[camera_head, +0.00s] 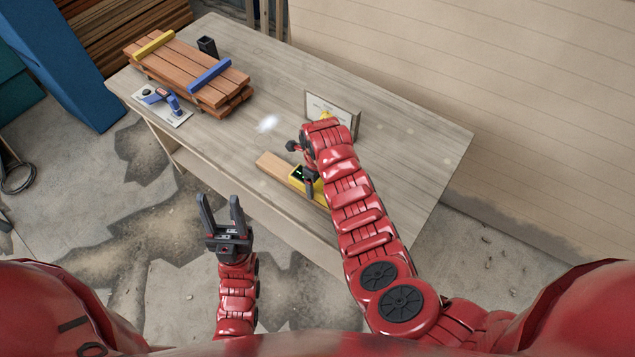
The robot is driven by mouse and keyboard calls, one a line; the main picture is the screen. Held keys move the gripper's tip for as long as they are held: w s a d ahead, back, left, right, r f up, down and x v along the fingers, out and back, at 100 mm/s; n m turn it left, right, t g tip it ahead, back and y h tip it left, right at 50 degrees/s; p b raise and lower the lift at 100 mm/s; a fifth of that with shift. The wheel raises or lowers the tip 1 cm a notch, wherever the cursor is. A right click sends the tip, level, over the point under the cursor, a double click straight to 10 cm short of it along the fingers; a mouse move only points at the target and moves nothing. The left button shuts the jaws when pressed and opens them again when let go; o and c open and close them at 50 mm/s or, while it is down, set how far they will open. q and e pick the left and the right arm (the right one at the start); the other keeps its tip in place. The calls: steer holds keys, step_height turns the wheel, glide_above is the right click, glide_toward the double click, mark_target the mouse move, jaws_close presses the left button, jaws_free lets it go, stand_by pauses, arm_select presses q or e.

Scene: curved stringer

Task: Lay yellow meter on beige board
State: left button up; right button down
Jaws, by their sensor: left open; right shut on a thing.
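The yellow meter (319,190), yellow with a black and green part, is at the beige board (272,164) near the table's front edge. My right gripper (309,186) reaches down and is shut on the meter; its arm hides part of the meter and of the board. I cannot tell whether the meter touches the board. My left gripper (221,207) is open and empty, in front of the table's front edge.
On the wooden table (235,147), a plank stack (190,68) with yellow and blue bars stands at the left. A blue tool (163,98) lies on a white sheet, and a black cup (207,46) is behind. A framed panel (345,116) stands behind my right arm. The table's right end is clear.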

mark_target(317, 183)
jaws_free()
steer(key=shift+f, duration=0.1)
steer(key=shift+r+b, duration=0.3)
steer(key=shift+r, duration=0.3)
step_height(317, 183, up, 6)
steer(key=shift+w+r+b, duration=0.1)
steer(key=shift+b, duration=0.9)
steer(key=shift+r+p, duration=1.7)
steer(key=shift+r, duration=0.75)
